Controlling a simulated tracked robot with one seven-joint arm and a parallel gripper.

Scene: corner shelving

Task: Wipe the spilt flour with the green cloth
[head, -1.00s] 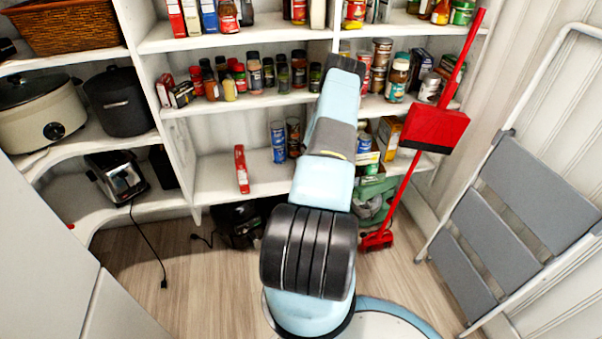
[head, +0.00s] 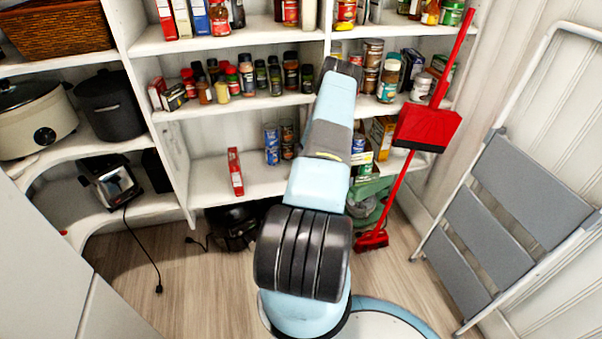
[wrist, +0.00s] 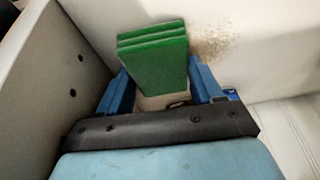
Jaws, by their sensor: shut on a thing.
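The green cloth (wrist: 152,55) is a thick folded block in the wrist view, held between the blue fingers of my gripper (wrist: 165,88). My gripper is shut on it. The spilt flour (wrist: 212,40) is a pale, speckled patch on a white shelf surface (wrist: 262,50), just right of and beyond the cloth. The cloth's upper right edge overlaps the patch in the picture; I cannot tell whether it touches the surface. In the head view my arm hides the gripper, cloth and flour.
A white upright panel (wrist: 70,75) with holes stands close left of my gripper. In the head view, jars and spices (head: 245,78) crowd the middle shelf. A red box (head: 235,171) stands on the lower shelf. A red broom and dustpan (head: 428,125) and a folded stepladder (head: 530,185) are at right.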

